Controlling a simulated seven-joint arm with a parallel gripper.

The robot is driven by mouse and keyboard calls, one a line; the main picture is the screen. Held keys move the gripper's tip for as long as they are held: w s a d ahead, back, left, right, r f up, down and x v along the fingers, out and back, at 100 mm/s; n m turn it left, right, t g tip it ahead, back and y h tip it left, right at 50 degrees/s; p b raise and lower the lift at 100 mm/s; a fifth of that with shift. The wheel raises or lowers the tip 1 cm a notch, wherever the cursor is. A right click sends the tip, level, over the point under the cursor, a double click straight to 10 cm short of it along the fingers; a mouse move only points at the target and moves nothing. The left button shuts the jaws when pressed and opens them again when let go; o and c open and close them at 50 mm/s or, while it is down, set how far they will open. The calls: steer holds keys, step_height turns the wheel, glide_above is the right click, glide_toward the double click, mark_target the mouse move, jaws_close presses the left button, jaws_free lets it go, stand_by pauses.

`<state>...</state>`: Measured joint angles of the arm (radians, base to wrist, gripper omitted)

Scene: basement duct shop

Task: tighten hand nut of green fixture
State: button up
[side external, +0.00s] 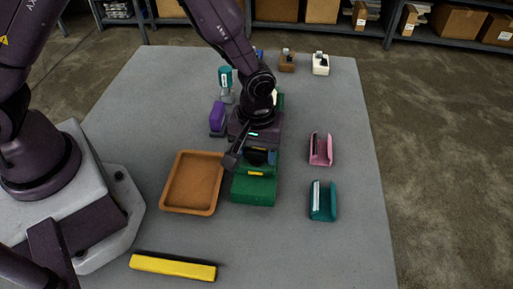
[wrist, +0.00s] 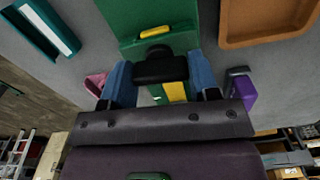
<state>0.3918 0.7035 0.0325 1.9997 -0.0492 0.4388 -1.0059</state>
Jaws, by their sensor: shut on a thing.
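The green fixture (side external: 254,190) stands on the grey table in the side external view, just right of the orange tray; it also shows at the top of the wrist view (wrist: 125,18). It carries a small yellow bar (wrist: 155,31). The black hand nut (wrist: 160,66) sits at the fixture's near side in the wrist view. My gripper (wrist: 160,75) is shut on the hand nut, with one blue finger on each side of it. In the side external view my gripper (side external: 258,156) is low over the fixture and hides the nut and the fixture's far part.
The orange tray (side external: 165,183) is close on the left. A purple block (side external: 217,117) and a teal-topped item (side external: 225,78) stand behind it. Pink (side external: 321,149) and teal (side external: 323,201) holders stand to the right. A yellow bar (side external: 172,267) lies in front. Brown and white fixtures stand at the back.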

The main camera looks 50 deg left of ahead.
mark_target(257, 150)
steer(key=m, duration=0.8)
steer(key=shift+m, duration=0.4)
steer(key=m, duration=0.4)
steer(key=shift+m, duration=1.9)
steer(key=o, duration=0.9)
step_height(257, 150, up, 13)
steer(key=shift+r, duration=0.1)
